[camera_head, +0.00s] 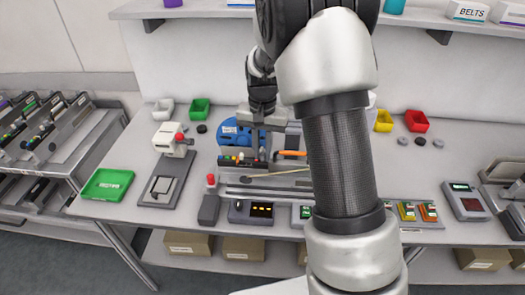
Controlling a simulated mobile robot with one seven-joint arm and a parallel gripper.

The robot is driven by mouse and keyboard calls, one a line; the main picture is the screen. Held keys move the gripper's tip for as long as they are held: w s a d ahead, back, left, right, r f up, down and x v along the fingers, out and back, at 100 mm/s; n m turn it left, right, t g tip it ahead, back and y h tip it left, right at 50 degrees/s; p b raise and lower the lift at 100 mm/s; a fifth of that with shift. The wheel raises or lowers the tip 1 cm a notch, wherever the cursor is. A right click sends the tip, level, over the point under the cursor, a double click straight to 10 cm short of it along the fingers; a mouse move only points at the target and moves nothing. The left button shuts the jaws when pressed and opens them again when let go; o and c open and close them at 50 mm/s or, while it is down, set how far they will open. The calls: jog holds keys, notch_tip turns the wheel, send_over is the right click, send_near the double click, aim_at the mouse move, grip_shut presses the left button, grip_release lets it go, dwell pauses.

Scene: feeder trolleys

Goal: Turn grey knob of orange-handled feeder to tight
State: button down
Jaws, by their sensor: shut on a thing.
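The orange-handled feeder stands on the bench near the middle, with its orange handle (291,153) pointing right and a blue reel (229,131) at its left. My gripper (256,147) reaches down over the feeder from above, just left of the orange handle. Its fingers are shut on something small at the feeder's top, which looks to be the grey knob. The knob itself is hidden by the fingers, so its setting cannot be read. My arm covers the feeder's right side.
A green tray (106,184) and a white device with a red knob (173,140) stand to the left. A small black display box (251,212) lies in front. Small green, yellow and red bins line the back. A shelf runs above.

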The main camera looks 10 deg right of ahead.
jog(key=c, duration=1.7)
grip_release()
jog(key=shift+o, duration=0.2)
